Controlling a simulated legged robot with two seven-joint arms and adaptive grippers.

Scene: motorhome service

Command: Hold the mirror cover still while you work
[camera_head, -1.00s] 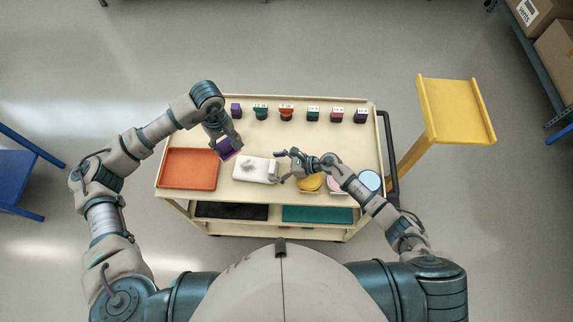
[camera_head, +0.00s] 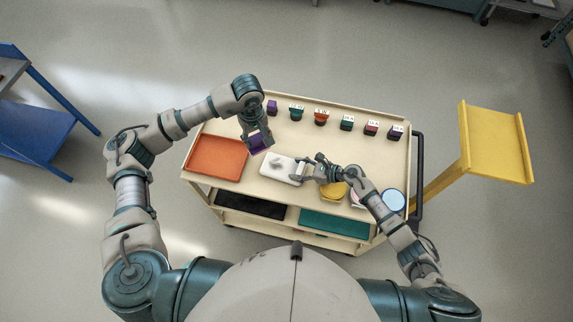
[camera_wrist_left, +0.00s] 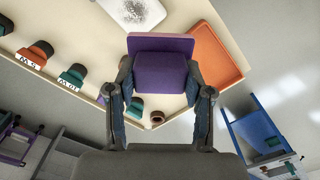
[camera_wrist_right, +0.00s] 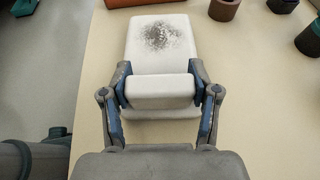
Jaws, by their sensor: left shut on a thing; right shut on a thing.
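The mirror cover (camera_head: 278,165) is a white piece with a grey speckled patch, lying on the cream cart top. My right gripper (camera_head: 299,172) is shut on its near raised edge. In the right wrist view the cover (camera_wrist_right: 160,55) shows the patch on its far face, with the gripper (camera_wrist_right: 160,92) gripping both sides of the near block. My left gripper (camera_head: 256,136) is shut on a purple block (camera_head: 260,142), held above the cart between the cover and the orange tray. In the left wrist view the purple block (camera_wrist_left: 160,72) sits between the fingers, apart from the cover.
The orange tray (camera_head: 217,139) lies left of the cover. Several labelled coloured blocks stand along the far edge, including an orange one (camera_head: 321,118). A yellow stand (camera_head: 497,145) is beyond the cart.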

